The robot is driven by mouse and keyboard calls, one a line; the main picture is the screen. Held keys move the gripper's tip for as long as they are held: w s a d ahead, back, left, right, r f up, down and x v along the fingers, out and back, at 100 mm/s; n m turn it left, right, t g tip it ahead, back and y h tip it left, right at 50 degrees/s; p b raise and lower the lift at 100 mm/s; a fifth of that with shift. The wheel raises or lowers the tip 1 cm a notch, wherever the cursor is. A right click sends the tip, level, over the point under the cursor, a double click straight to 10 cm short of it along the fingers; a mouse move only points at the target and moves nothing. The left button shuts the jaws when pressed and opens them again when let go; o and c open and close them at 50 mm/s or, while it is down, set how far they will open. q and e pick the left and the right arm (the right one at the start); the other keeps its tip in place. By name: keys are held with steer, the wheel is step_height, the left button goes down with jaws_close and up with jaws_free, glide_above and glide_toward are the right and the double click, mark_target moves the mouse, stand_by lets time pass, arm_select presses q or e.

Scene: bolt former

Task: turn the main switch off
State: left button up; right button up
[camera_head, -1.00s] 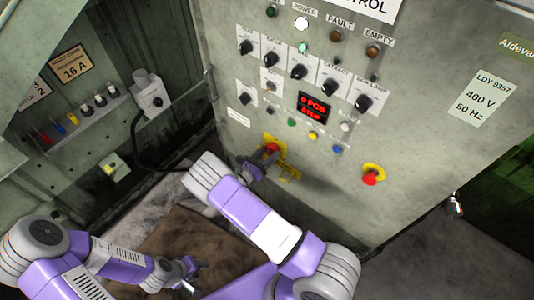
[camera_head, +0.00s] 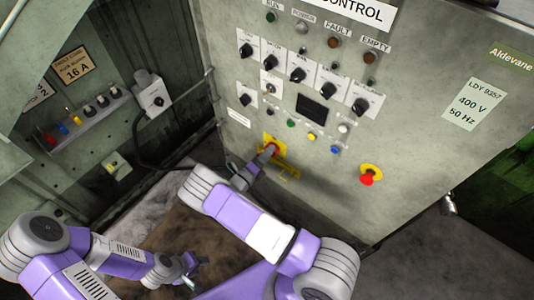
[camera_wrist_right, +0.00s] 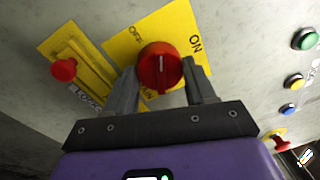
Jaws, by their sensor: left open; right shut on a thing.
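The main switch is a red rotary knob (camera_wrist_right: 160,66) on a yellow plate (camera_wrist_right: 122,45) marked OFF at upper left and ON at right. In the head view the knob (camera_head: 271,149) is low on the panel, partly hidden by my gripper. My right gripper (camera_head: 264,158) is shut on it; in the wrist view its fingers (camera_wrist_right: 162,84) stand on either side of the knob. The panel's display (camera_head: 311,109) is dark and the POWER lamp (camera_head: 302,27) is unlit. My left gripper (camera_head: 194,271) is open and empty at the bottom, away from the panel.
A red emergency button on a yellow ring (camera_head: 369,175) is to the right on the panel. A red-knobbed yellow piece (camera_wrist_right: 65,70) sits left of the switch plate. Push buttons (camera_head: 312,136) are above right of the switch. A grey box (camera_head: 150,95) stands at the left.

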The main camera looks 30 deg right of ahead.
steer(key=n, duration=0.5)
steer(key=shift+p, duration=0.3)
steer(key=shift+n+t, duration=0.3)
steer(key=shift+n, duration=0.1)
steer(key=o, duration=1)
steer(key=shift+o, duration=0.2)
steer(key=p+v, duration=0.1)
steer(key=v, duration=0.6)
steer(key=shift+a, duration=0.25)
steer(key=shift+s, duration=0.15)
